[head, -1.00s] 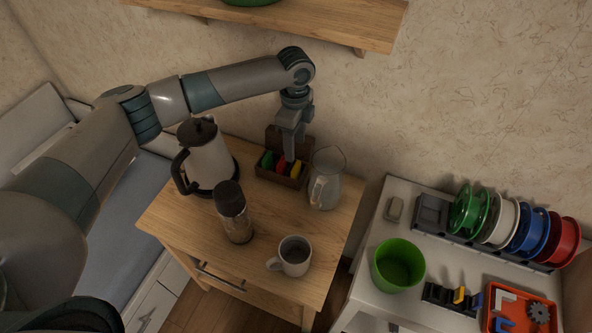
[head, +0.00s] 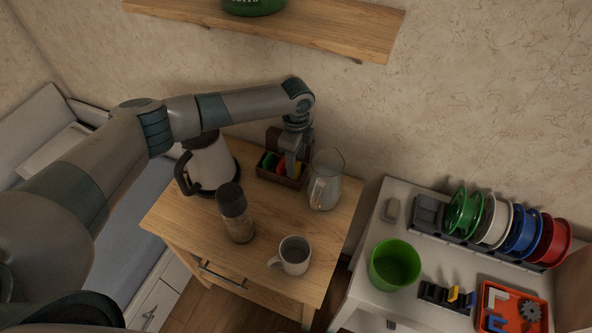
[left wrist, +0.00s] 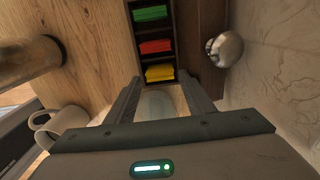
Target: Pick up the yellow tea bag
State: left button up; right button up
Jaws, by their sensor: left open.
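The yellow tea bag (left wrist: 159,72) lies in the end compartment of a dark wooden tea box (left wrist: 175,30), in a row with a red tea bag (left wrist: 156,47) and a green tea bag (left wrist: 150,14). In the head view the tea box (head: 278,178) stands at the back of the wooden table, and the yellow bag (head: 296,169) is partly hidden by my gripper. My left gripper (head: 290,172) points down over the box's right end. In the left wrist view its two fingers (left wrist: 160,85) are apart, near the yellow bag, with nothing held. My right gripper is not visible.
A glass pitcher (head: 325,180) stands close to the right of the box, and a kettle (head: 209,165) to the left. A jar with a dark lid (head: 235,213) and a mug (head: 294,255) stand in front on the wooden table (head: 190,228). A shelf (head: 300,36) hangs above.

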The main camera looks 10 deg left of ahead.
pick_arm(q)
jog(key=shift+f, duration=0.95)
jog(key=c, duration=0.8)
jog(key=shift+r, duration=0.1)
jog(key=shift+r+b, duration=1.25)
jog(key=shift+r, duration=3.7)
